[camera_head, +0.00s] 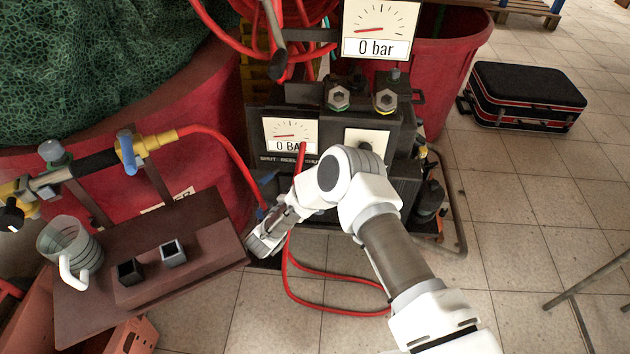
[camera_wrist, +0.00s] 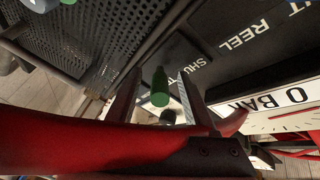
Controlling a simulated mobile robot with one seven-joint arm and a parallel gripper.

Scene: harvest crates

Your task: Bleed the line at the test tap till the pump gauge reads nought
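The lower gauge (camera_head: 290,133) on the dark pump housing reads 0 BAR, with its needle at the low end. A larger gauge (camera_head: 380,28) above also reads 0 bar. A tap with a blue lever (camera_head: 127,152) sits on the pipe at the left, its lever crosswise to the pipe. My gripper (camera_wrist: 160,85) is at the front of the pump, away from this tap. In the wrist view its fingers are apart, with a green cylinder (camera_wrist: 160,90) showing between them; contact cannot be told. The fingers are hard to make out in the head view.
A clear jug (camera_head: 85,238) and two small open boxes, one black (camera_head: 130,271) and one grey (camera_head: 173,252), stand on a brown shelf (camera_head: 215,243). A red hose (camera_head: 215,138) runs from the pipe to the pump. A black case (camera_head: 527,92) lies right on open tiled floor.

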